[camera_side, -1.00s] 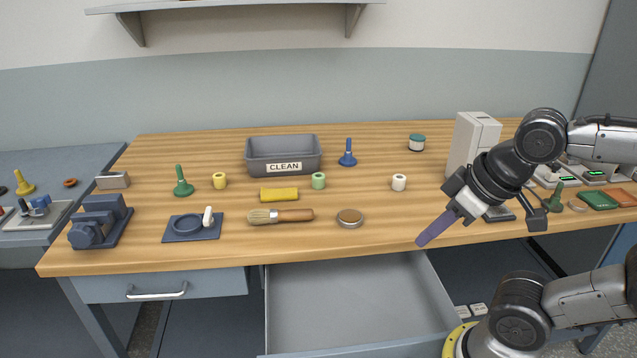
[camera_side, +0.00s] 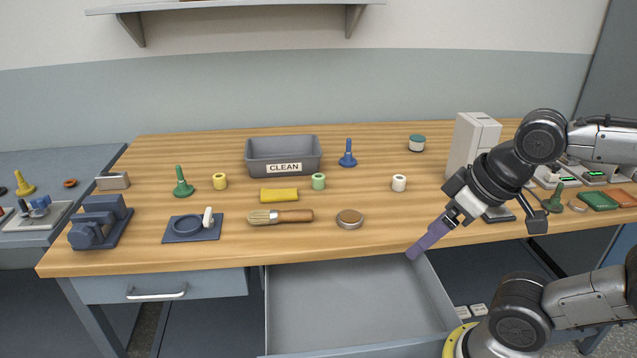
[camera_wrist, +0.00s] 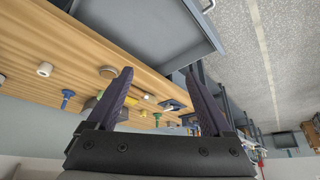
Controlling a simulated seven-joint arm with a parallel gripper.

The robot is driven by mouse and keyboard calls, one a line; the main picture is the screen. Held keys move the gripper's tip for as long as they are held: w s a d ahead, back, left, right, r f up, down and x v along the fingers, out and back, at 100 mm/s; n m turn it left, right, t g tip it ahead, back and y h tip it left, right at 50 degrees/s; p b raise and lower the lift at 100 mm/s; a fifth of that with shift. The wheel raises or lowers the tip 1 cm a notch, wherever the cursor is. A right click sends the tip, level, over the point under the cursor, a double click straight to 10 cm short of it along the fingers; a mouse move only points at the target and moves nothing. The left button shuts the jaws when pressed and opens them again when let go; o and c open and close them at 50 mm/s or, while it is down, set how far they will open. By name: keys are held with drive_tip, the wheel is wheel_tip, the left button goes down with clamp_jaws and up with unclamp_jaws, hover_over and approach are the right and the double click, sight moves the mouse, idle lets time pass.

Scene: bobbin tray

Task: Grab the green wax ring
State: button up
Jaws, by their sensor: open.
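The green wax ring (camera_side: 318,181) looks like a small, pale green, upright ring on the wooden bench, just right of a yellow block (camera_side: 279,195) and in front of the grey CLEAN bin. My gripper (camera_side: 413,254) is at the bench's front edge, above the open drawer, well to the right and in front of the ring. Its purple fingers point down and left. In the wrist view my gripper (camera_wrist: 159,72) has its two fingers spread with nothing held between them. I cannot clearly pick out the green ring in that view.
A yellow ring (camera_side: 220,181) and a white ring (camera_side: 399,183) stand on either side. A round tin (camera_side: 350,219) and a brush (camera_side: 281,216) lie in front. The grey bin (camera_side: 284,155) and a blue stamp (camera_side: 347,157) stand behind. The drawer (camera_side: 350,290) is open and empty.

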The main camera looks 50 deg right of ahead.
drive_tip(key=w+d+r+m+h, duration=0.1)
drive_tip(key=w+d+r+m, duration=0.25)
drive_tip(key=w+r, duration=0.4)
drive_tip(key=w+d+r+m+h, duration=0.1)
drive_tip(key=w+d+r+m, duration=0.1)
drive_tip(key=w+r+m, duration=0.5)
drive_tip(key=m+g+h, duration=0.2)
drive_tip(key=g, duration=0.2)
hover_over(319, 176)
drive_tip(key=s+a, duration=0.2)
drive_tip(key=a, duration=0.1)
drive_tip(key=shift+n, duration=0.25)
wheel_tip(319, 176, down, 26)
drive_tip(key=shift+a+r, duration=0.1)
drive_tip(key=shift+w+x, duration=0.15)
drive_tip(key=shift+x, duration=1.5)
drive_tip(key=shift+w+x, duration=0.1)
drive_tip(key=shift+x, duration=1.55)
drive_tip(key=shift+r, duration=0.1)
drive_tip(key=shift+c, duration=0.3)
